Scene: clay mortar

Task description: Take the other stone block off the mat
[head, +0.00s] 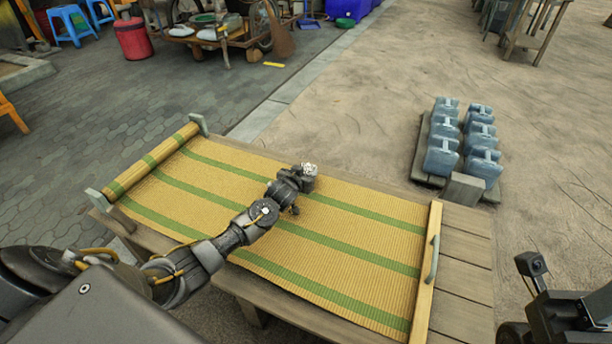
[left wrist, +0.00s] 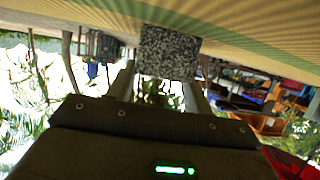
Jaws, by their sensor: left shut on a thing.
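A speckled grey stone block (head: 310,169) is in the fingers of my left gripper (head: 304,177), over the far part of the mat. The left wrist view shows the block (left wrist: 168,52) between the two fingers (left wrist: 158,88). Its upper side in that picture meets the mat (left wrist: 250,25), but I cannot tell whether it touches. The yellow mat with green stripes (head: 330,262) lies flat on a wooden table, rolled up at its left end.
A plain grey block (head: 463,189) stands by the table's far right corner. A wooden bar with a handle (head: 430,265) lies along the mat's right end. Bare table planks (head: 462,275) are clear to its right. Blue water jugs (head: 441,155) stand beyond the table.

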